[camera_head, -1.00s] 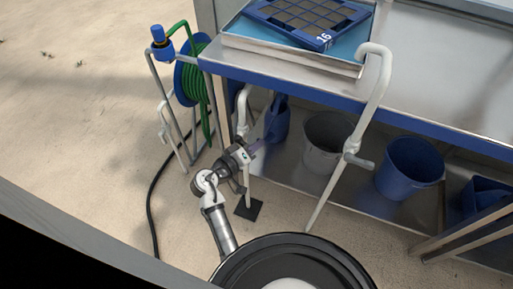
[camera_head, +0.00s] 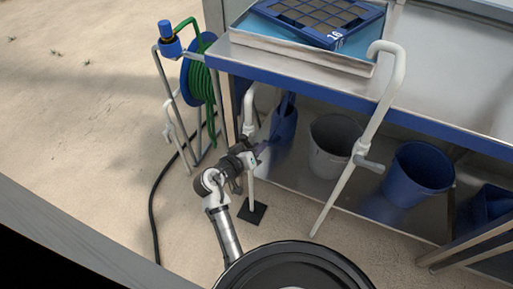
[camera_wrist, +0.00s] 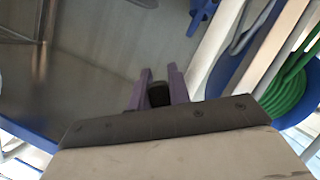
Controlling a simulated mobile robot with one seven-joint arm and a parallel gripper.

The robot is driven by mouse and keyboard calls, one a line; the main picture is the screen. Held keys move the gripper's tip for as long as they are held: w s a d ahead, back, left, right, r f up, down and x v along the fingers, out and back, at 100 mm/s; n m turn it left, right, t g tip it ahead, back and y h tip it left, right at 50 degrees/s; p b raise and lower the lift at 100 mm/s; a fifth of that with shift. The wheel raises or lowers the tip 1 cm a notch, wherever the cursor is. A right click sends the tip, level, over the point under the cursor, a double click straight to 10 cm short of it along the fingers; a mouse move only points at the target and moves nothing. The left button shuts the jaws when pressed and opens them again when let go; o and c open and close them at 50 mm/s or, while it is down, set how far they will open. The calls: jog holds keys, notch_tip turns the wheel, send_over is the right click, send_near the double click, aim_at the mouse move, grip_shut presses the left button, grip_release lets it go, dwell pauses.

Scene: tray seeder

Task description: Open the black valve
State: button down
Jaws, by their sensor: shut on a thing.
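My gripper (camera_head: 262,147) reaches the short white standpipe (camera_head: 248,108) in front of the metal bench. In the wrist view, its two purple fingers (camera_wrist: 159,91) are closed on a small black piece, which I take as the black valve's handle (camera_wrist: 159,95). In the head view, my wrist and gripper cover the valve, so its angle cannot be told there. The standpipe rises from a dark square foot (camera_head: 252,213) on the sandy floor.
A taller white pipe with a grey handle (camera_head: 370,163) stands to the right. A grey bucket (camera_head: 333,150) and a blue bucket (camera_head: 415,175) sit on the lower shelf. A green hose reel (camera_head: 201,75) stands left. A seed tray (camera_head: 330,37) lies on the bench.

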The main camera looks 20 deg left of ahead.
jog(key=c, duration=1.3)
grip_release()
